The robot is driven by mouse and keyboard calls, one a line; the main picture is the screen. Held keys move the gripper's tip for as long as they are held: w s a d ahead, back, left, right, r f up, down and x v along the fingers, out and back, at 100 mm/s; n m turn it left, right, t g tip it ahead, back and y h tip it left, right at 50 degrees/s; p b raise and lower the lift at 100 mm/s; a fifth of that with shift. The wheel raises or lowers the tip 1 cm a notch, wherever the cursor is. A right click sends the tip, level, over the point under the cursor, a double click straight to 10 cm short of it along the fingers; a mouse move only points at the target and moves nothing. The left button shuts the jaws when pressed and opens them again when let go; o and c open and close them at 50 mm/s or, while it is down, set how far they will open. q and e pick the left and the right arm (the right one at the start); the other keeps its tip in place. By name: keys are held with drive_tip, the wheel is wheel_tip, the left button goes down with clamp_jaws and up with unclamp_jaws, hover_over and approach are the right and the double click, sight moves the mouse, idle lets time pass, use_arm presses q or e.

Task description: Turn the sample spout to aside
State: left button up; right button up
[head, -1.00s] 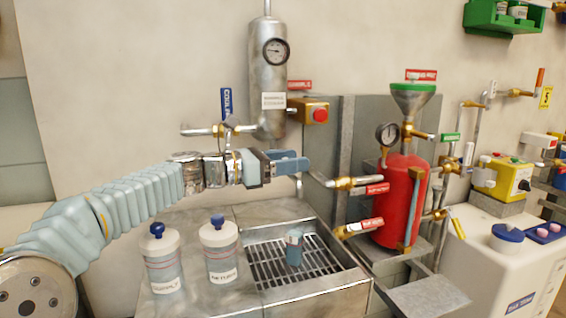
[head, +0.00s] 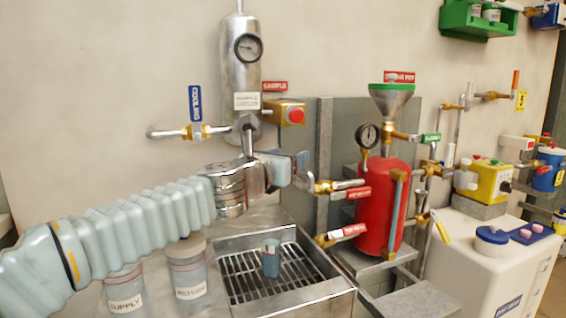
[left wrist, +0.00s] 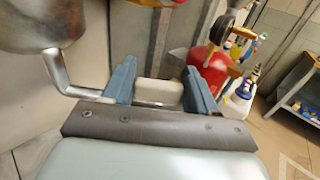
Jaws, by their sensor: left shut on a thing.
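The sample spout is a bent metal tube below the sample cooler (head: 240,105). A short piece of the spout (head: 248,140) shows above my gripper in the head view. In the left wrist view the tube (left wrist: 62,78) comes down from the cooler at upper left, bends right and runs to my fingers. My left gripper (head: 292,166) is shut on the spout, right of and below the cooler. In the left wrist view its blue fingers (left wrist: 160,88) stand either side of a pale block. My right gripper is not in view.
A sink with a grate (head: 238,292) lies below, with a small blue-grey container (head: 271,258) on it. Bottles labelled supply (head: 125,290) and return (head: 190,278) stand at its left, partly behind my arm. A red vessel (head: 381,205) and brass valves stand to the right.

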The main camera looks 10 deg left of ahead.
use_arm(q)
drive_tip(key=shift+w+y, duration=0.15)
drive_tip(key=shift+y, duration=0.15)
drive_tip(key=o, duration=1.4)
drive_tip(key=v, duration=1.3)
drive_tip(key=shift+s+f, duration=0.15)
drive_tip(key=shift+s, duration=0.25)
